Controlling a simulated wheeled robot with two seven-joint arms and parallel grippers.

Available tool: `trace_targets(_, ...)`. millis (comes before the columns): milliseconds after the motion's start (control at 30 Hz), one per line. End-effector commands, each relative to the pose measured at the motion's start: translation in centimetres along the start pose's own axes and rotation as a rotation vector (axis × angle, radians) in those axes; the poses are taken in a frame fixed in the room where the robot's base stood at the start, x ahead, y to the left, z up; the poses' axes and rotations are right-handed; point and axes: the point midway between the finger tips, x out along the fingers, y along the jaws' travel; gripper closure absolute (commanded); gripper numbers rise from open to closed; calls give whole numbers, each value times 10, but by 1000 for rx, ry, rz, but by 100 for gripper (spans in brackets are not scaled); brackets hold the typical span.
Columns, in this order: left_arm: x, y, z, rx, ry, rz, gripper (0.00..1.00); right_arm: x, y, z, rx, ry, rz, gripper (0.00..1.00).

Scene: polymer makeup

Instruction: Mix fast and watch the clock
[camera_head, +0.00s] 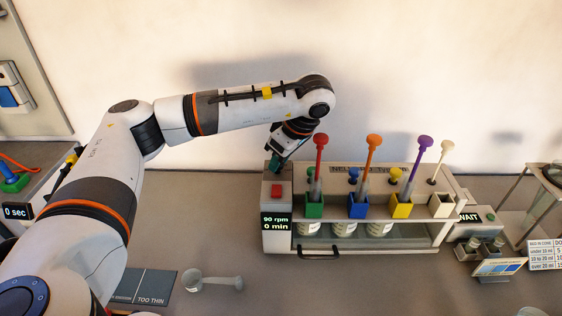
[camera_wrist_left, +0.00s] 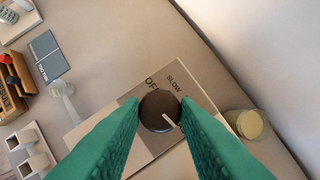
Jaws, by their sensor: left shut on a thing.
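The mixer (camera_head: 276,239) stands at the bench's middle, with a red button (camera_head: 277,191) and a display (camera_head: 276,223) reading "90 rpm" and "0 min". My left gripper (camera_head: 277,163) reaches down to its top at the back left. In the left wrist view its green fingers (camera_wrist_left: 160,106) are shut on a dark round knob (camera_wrist_left: 157,105). The knob's white mark points to the picture's lower right; "OFF" and "SLOW" show above it. Red (camera_head: 320,158), orange (camera_head: 371,158), purple (camera_head: 417,163) and cream (camera_head: 441,160) stirrers stand over holders with jars (camera_head: 343,229) below. My right gripper is out of view.
A sign reading "WAIT" (camera_head: 470,217) stands at the mixer's right. A grey scoop (camera_head: 213,281) and a "TOO THIN" card (camera_head: 152,287) lie in front left. A "0 sec" display (camera_head: 18,212) is at far left.

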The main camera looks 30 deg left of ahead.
Motion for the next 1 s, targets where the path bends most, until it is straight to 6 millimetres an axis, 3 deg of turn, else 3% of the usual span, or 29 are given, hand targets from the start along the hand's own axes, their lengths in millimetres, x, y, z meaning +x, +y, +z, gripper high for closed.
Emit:
trace_targets(400,-1,0,1,151,-1,-69,94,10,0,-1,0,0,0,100)
trace_targets(900,-2,1,1,168,-1,-76,94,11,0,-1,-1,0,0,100)
trace_targets(933,-2,1,1,168,-1,-76,70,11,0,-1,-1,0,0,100)
trace_targets(1000,-1,1,1,168,0,-75,58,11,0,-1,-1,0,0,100)
